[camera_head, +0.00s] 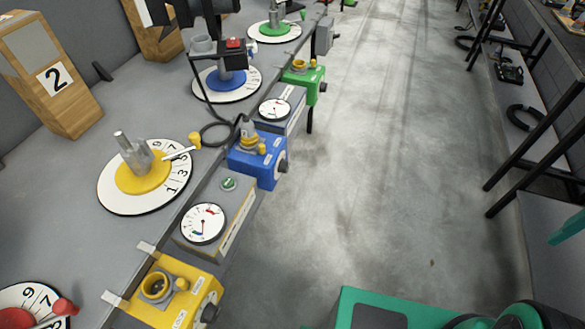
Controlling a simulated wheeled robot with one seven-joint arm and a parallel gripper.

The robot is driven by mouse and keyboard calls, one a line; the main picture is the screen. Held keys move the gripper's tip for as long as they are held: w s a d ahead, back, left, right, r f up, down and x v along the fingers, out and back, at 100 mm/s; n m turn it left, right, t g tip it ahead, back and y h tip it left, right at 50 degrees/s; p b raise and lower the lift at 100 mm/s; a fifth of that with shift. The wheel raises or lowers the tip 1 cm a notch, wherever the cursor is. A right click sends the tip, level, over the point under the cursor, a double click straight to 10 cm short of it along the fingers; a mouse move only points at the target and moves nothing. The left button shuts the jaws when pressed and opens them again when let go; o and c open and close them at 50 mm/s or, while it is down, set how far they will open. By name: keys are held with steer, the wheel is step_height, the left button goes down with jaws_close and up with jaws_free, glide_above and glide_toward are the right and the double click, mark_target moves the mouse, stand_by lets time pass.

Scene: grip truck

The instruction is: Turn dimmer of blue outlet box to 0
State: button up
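The blue outlet box (250,168) is mounted at the table's edge, left of the picture's middle. A dark round knob (283,165) sticks out of its right face, toward the aisle. The knob's setting is too small to read. A grey plug with a black cable (247,131) stands in the top of the box, beside a small yellow cap. My gripper is not in view, so its state and its place relative to the knob do not show.
A yellow outlet box (170,290) sits nearer and a green one (303,78) farther along the edge. Gauge boxes (240,215) stand between them. The grey aisle floor (390,170) is clear. A black-framed bench (535,150) lines the right. My green body parts show at the bottom.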

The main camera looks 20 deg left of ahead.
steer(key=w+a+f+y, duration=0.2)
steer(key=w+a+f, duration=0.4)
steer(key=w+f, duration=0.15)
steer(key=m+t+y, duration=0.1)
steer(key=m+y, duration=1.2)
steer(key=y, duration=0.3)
glide_toward(288, 168)
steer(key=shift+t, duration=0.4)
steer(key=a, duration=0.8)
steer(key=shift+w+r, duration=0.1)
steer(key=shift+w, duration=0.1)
